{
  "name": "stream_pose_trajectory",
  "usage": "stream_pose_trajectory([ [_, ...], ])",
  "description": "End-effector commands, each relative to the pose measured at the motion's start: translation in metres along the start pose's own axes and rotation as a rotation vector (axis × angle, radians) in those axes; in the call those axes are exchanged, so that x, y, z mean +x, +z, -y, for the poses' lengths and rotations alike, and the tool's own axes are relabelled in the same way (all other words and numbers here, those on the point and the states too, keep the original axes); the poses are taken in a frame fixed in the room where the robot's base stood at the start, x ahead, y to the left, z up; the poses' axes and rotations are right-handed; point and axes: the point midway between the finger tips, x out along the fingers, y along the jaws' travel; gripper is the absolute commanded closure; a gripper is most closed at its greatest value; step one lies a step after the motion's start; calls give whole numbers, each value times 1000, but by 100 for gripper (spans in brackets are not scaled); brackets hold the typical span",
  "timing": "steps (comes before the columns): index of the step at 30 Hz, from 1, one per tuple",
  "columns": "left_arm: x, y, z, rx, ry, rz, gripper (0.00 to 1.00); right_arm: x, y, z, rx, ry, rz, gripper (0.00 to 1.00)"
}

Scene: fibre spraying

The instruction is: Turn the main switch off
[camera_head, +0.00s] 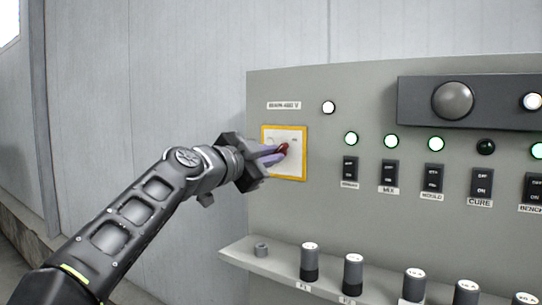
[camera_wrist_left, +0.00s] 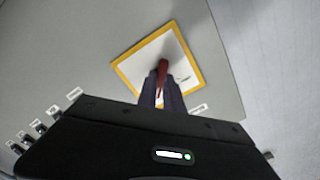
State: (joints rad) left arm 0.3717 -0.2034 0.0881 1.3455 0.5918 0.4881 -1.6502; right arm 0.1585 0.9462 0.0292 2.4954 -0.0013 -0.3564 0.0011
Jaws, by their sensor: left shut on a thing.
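The main switch has a red handle (camera_head: 284,148) on a white plate with a yellow border (camera_head: 304,166), at the left of the grey control panel. My left gripper (camera_head: 277,154) reaches in from the left and its purple fingers are shut on the red handle. In the left wrist view the red handle (camera_wrist_left: 162,72) stands between the fingers (camera_wrist_left: 161,92) in front of the yellow-bordered plate (camera_wrist_left: 128,72). The fingers hide part of the handle, so its exact angle is hard to tell. My right gripper is not in view.
A row of black rocker switches (camera_head: 389,172) with lamps (camera_head: 391,142) above runs to the right; several lamps glow green and one is dark (camera_head: 486,147). A white lamp (camera_head: 328,107) is above the main switch. A shelf (camera_head: 240,252) with several dark cylinders (camera_head: 353,274) juts out below.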

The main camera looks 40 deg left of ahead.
Motion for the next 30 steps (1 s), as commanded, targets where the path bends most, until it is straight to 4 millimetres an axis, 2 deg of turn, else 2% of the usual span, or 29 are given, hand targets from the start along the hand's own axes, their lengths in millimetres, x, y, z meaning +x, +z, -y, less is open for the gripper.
stream_pose_trajectory([
  [14,0,1,-1,-117,0,0,100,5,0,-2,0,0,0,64],
  [30,0,1,-1,-572,1,1,100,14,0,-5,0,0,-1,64],
])
